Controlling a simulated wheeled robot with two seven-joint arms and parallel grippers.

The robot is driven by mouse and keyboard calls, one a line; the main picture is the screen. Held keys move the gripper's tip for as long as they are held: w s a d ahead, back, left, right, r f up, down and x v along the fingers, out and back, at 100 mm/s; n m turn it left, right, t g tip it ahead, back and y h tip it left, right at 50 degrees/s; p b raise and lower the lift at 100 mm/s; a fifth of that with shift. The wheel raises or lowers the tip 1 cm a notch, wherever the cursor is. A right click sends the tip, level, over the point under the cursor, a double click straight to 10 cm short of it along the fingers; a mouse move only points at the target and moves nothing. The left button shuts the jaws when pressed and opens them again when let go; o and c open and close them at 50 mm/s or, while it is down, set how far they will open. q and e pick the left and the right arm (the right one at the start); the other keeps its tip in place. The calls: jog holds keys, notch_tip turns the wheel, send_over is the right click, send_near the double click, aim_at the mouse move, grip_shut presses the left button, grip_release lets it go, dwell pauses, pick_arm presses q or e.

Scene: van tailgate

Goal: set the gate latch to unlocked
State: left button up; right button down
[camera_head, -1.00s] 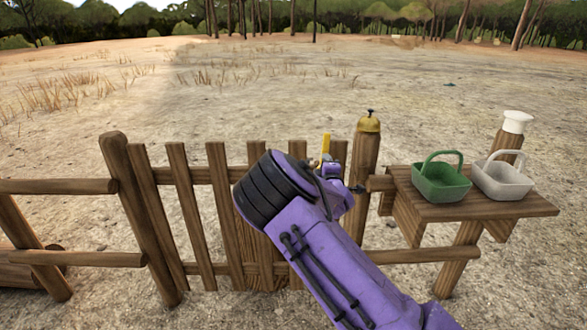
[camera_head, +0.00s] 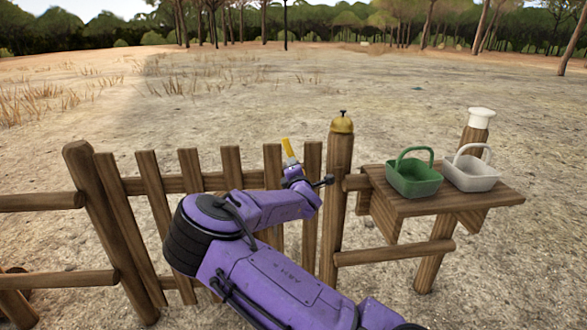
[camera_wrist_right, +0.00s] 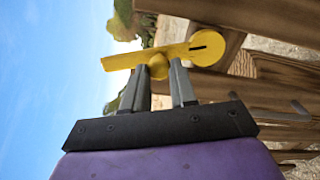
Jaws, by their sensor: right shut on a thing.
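The gate latch is a yellow bar with a round, slotted end (camera_wrist_right: 208,47) and a small knob (camera_wrist_right: 158,66). In the head view its upper part (camera_head: 287,147) shows above my right gripper (camera_head: 292,170), tilted to the left, at the gate's (camera_head: 190,185) upper right. In the right wrist view my right gripper (camera_wrist_right: 164,72) has its two grey fingers on either side of the knob and is shut on the latch. In the head view my purple right arm hides much of the gate's lower right. My left gripper is not in view.
A gate post (camera_head: 336,200) topped by a brass bell (camera_head: 342,122) stands just right of the gripper. Right of it, a wooden shelf (camera_head: 450,205) holds a green basket (camera_head: 412,180) and a white basket (camera_head: 470,175). Open dry ground lies beyond the fence.

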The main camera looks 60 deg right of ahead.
jog(key=shift+r, duration=0.1)
jog(key=c, duration=0.9)
grip_release()
jog(key=v, duration=1)
jog(key=shift+s+a, duration=0.15)
jog(key=shift+a, duration=0.05)
